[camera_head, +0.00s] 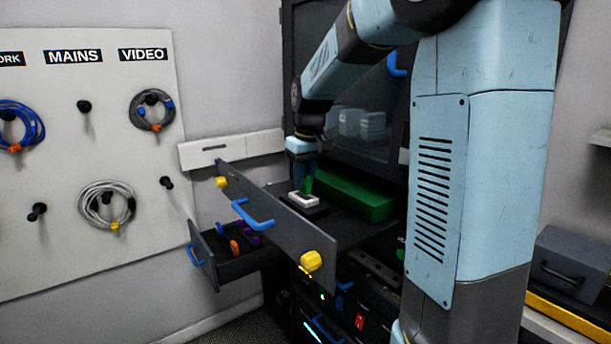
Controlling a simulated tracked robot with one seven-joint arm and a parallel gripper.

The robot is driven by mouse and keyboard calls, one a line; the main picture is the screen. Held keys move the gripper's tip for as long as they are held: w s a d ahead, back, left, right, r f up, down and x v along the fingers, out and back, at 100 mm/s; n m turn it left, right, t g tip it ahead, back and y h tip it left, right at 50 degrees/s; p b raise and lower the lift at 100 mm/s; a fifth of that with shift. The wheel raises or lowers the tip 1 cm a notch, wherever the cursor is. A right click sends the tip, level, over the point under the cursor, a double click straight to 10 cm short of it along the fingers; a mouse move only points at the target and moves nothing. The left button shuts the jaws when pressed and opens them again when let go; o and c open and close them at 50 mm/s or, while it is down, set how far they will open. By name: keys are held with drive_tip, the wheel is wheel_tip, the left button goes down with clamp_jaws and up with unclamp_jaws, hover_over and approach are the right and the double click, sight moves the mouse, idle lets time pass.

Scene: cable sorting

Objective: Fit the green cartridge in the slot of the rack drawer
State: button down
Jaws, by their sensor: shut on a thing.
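My gripper (303,174) points down over the open rack drawer (278,222). It is shut on a small green piece, which I take to be the green cartridge (309,184). The cartridge is just above or touching a white-rimmed holder (302,199) on a dark block, which looks like the slot. I cannot tell whether any of the cartridge is inside it. The gripper hides part of the cartridge.
A long green box (358,196) lies in the drawer, right of the holder. The drawer front has a blue handle (250,214) and yellow knobs (311,261). A lower drawer (215,262) holds orange and purple things. A cable board (75,220) hangs at left.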

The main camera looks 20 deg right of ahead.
drive_tip(key=shift+f, duration=1.25)
idle(1.5)
drive_tip(key=c, duration=0.9)
unclamp_jaws()
drive_tip(key=shift+o, duration=0.5)
drive_tip(key=o, duration=0.4)
drive_tip(key=shift+r, duration=3.5)
